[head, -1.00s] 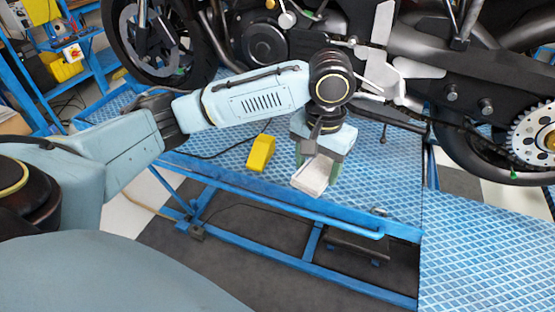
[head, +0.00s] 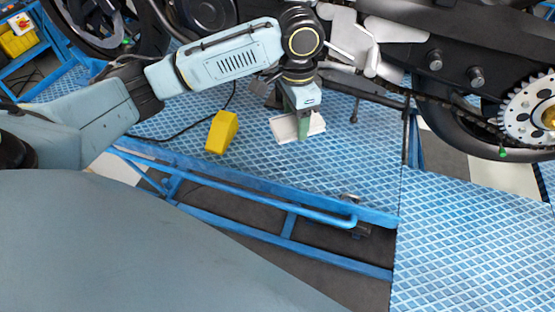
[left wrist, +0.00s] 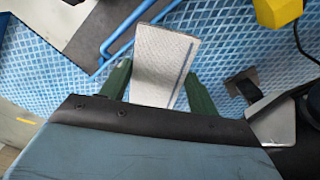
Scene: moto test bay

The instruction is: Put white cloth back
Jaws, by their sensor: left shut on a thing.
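The white cloth (head: 287,128) is a flat, folded, light rectangle in my left gripper (head: 304,126), over the blue lift platform (head: 345,165). In the left wrist view, the cloth (left wrist: 160,68) sits between the two green fingers of my left gripper (left wrist: 158,88), which is shut on it. I cannot tell whether the cloth touches the platform. My right gripper is in neither view.
A yellow block (head: 222,132) stands on the platform left of the cloth, with a black cable beside it. The motorcycle's rear wheel and sprocket (head: 530,112) are at the right. A blue rail (head: 250,190) runs along the platform's front edge.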

